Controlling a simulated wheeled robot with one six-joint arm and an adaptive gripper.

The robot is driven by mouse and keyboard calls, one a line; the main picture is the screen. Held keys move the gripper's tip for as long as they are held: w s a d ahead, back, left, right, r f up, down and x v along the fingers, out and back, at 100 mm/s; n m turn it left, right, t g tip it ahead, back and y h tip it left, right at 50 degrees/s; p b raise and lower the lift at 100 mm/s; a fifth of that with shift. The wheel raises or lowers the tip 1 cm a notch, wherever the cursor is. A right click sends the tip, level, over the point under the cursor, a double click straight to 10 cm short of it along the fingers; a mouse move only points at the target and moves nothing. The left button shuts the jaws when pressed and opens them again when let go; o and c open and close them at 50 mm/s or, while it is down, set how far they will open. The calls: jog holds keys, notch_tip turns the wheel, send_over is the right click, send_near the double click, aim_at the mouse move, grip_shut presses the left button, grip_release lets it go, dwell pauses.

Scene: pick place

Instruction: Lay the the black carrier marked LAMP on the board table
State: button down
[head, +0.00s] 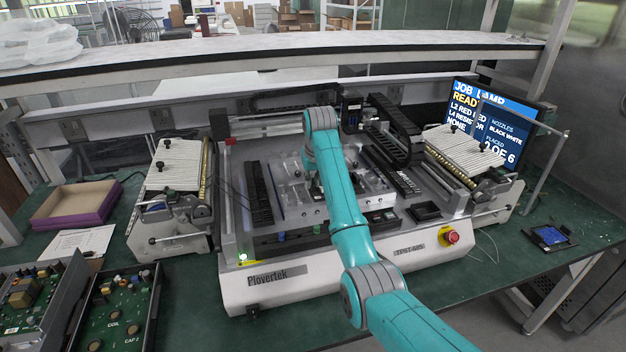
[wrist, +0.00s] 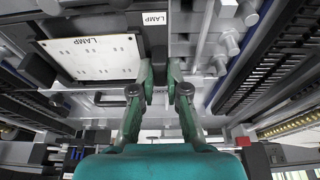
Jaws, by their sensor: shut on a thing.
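My gripper (wrist: 160,82) has its two fingers close together in the wrist view, shut on the near edge of the black carrier (wrist: 154,38). The board table (head: 292,199) is the grey metal bed in the middle of the machine in the head view. My arm reaches over it and hides the gripper and most of the carrier there. I cannot tell whether the carrier touches the table.
Black cable chain (head: 389,138) and rails flank the bed. Component feeders stand left (head: 174,172) and right (head: 464,155). A red stop button (head: 451,237) is on the machine's front. A screen (head: 493,118) reads JOB LAMP. Open circuit-board cases (head: 112,308) lie at front left.

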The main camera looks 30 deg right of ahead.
jog(key=c, duration=1.1)
grip_release()
jog(key=c, duration=0.4)
jog(key=shift+o, duration=0.2)
jog(key=shift+r, duration=3.5)
